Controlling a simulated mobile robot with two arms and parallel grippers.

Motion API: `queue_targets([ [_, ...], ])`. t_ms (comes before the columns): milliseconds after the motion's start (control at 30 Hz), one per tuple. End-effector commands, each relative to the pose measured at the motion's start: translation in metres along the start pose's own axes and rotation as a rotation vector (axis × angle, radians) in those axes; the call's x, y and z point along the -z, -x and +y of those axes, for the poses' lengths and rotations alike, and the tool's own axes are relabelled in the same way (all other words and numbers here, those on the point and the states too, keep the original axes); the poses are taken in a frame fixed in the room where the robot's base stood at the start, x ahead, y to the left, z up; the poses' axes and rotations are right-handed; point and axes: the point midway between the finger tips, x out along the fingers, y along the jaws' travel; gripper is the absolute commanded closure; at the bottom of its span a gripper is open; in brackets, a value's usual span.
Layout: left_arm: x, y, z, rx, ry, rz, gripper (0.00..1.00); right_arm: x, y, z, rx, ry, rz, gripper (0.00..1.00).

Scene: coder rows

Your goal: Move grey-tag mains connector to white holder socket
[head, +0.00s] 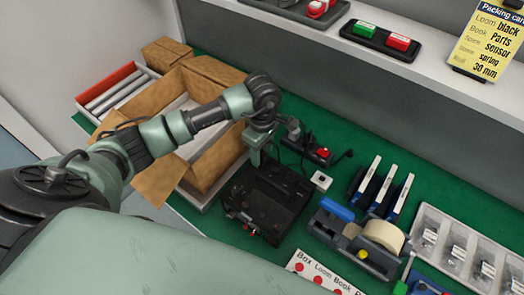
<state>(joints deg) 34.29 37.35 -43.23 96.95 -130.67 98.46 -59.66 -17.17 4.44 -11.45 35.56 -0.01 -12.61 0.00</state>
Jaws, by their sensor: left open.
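My left gripper (257,148) hangs pointing down above the back edge of a black device, open. Beside it on the right is a black power strip (319,154) with a red switch. A small grey piece (294,128) stands at the strip's left end, close to the gripper; it may be the mains connector, but its tag is too small to tell. A small white block with a dark centre (321,181) lies on the green mat right of the device; it looks like the white holder socket. My right gripper is out of view.
The black device (265,202) sits below the gripper. An open cardboard box (206,143) stands left, partly behind my arm. A tape dispenser (352,236), upright blue-and-white items (385,190) and a clear parts tray (458,247) fill the right. A shelf (430,82) runs behind.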

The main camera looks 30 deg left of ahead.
Motion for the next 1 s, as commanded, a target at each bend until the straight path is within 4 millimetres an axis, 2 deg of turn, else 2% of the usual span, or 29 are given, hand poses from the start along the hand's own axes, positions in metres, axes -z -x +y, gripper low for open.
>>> queue_targets([
  [100, -0.001, 0.015, 0.0, 0.001, 0.0, -0.001, 0.55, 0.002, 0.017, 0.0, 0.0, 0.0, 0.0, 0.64],
  [167, 0.001, 0.02, 0.002, -0.006, -0.001, 0.001, 0.55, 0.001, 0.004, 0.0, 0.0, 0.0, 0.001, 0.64],
  [200, 0.001, 0.029, 0.002, -0.008, -0.001, 0.003, 0.55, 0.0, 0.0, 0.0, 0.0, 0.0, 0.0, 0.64],
  [400, 0.001, 0.076, 0.002, -0.008, 0.0, 0.002, 0.55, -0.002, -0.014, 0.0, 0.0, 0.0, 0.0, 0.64],
  [600, 0.0, 0.112, 0.001, -0.004, 0.0, 0.001, 0.55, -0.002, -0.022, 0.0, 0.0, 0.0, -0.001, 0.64],
  [800, 0.0, 0.128, 0.0, -0.001, 0.0, 0.0, 0.55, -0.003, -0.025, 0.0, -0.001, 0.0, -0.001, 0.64],
  [1000, 0.0, 0.13, 0.0, 0.0, 0.001, 0.0, 0.55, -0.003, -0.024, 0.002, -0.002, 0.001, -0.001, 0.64],
])
